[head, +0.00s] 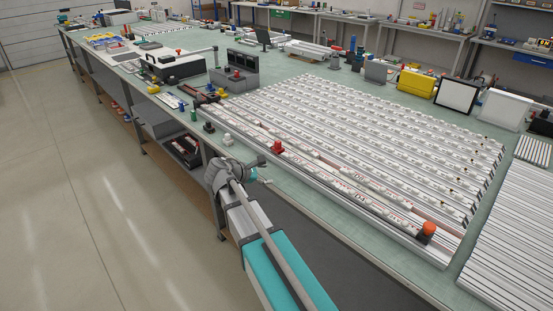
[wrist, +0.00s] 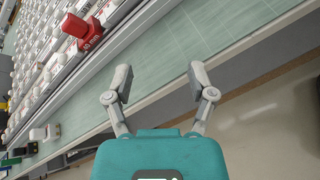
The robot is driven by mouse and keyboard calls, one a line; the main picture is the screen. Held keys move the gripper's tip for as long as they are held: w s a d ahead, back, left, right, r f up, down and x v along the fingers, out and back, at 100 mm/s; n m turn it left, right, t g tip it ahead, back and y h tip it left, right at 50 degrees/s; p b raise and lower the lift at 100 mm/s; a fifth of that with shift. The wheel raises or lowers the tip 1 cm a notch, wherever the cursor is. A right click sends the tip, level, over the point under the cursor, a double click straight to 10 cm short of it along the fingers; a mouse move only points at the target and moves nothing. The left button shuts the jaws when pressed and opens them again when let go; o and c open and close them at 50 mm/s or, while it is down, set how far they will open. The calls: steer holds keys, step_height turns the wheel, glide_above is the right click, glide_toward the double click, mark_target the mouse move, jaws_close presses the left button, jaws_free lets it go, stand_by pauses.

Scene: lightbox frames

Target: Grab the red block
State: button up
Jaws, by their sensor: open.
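The red block (head: 277,147) stands upright at the near edge of the rows of white strips on the bench. In the wrist view the red block (wrist: 80,30) is at the upper left, with a knob-like top and pale lettering on its lower face. My gripper (wrist: 160,75) is open and empty, its two grey fingers spread apart over the bench's front edge. The red block lies outside the fingers, beyond the left one. In the head view my gripper (head: 262,170) is at the bench edge, close in front of the red block and apart from it.
A white block (head: 227,140) and a black block (head: 208,127) stand on the bench left of the red block. An orange-topped piece (head: 428,231) stands at the right end of the strips. A narrow bare strip of green bench top (wrist: 160,45) runs along the front edge.

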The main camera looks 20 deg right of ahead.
mark_target(276, 144)
steer(key=w+a+r+n+t+h+b, duration=0.2)
steer(key=w+a+n+t+h+b, duration=0.1)
steer(key=w+n, duration=0.4)
steer(key=shift+w+r+h+b, duration=0.25)
steer(key=shift+r+h+b, duration=0.15)
steer(key=shift+h+b, duration=0.35)
steer(key=shift+x, duration=4.25)
steer(key=shift+w, duration=0.2)
steer(key=shift+x, duration=2.5)
steer(key=shift+f, duration=0.15)
jaws_close()
